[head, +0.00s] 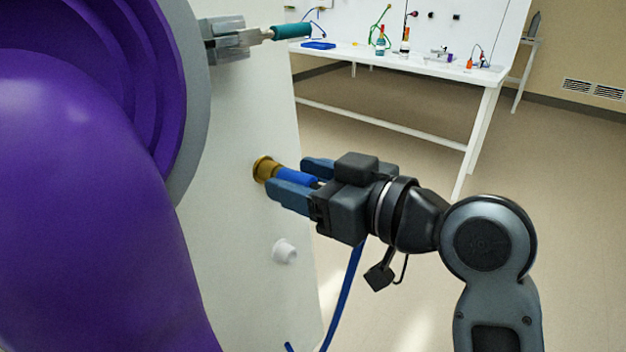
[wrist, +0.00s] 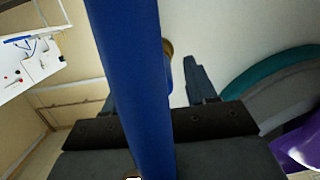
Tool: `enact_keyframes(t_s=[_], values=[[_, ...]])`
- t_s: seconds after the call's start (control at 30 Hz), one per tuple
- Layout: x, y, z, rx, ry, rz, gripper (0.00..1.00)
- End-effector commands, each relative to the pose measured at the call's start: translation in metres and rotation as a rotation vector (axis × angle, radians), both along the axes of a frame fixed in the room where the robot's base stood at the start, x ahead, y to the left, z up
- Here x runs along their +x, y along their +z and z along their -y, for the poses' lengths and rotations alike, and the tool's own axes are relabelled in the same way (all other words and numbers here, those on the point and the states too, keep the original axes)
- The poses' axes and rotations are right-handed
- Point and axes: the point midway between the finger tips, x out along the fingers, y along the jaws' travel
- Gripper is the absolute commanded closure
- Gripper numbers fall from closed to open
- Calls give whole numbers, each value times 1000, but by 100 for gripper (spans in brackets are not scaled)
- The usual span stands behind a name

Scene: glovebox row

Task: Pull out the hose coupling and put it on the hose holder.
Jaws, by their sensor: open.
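The hose coupling (head: 297,177) is a blue cylinder seated at a brass socket (head: 266,169) on the white panel. A blue hose (head: 343,297) hangs down from behind my gripper. My gripper (head: 304,181) is open, with one finger on each side of the coupling. In the wrist view the hose (wrist: 132,80) crosses in front of the camera and hides much of the coupling; the brass socket (wrist: 168,47) shows beside it, near my gripper (wrist: 152,92). A white round peg (head: 285,251) sticks out of the panel below the socket; it may be the hose holder.
A large purple glove (head: 80,200) in a grey ring (head: 196,110) bulges out at left. A clamp with a teal handle (head: 291,31) sits above on the panel (head: 240,110). A white table (head: 440,68) with small items stands behind. The floor at right is clear.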

Motion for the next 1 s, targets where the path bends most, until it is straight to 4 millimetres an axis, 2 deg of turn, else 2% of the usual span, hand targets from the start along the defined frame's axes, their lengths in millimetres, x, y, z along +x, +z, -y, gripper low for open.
enact_keyframes(t_s=[0.13, 0.73, 0.77, 0.8, 1.0], values=[[0, 0, 0, 0, 0, 0, 44], [0, 0, 0, 0, 0, 0, 100], [0, 0, 0, 0, 0, 0, 100], [0, 0, 0, 0, 0, 0, 75], [0, 0, 0, 0, 0, 0, 95]])
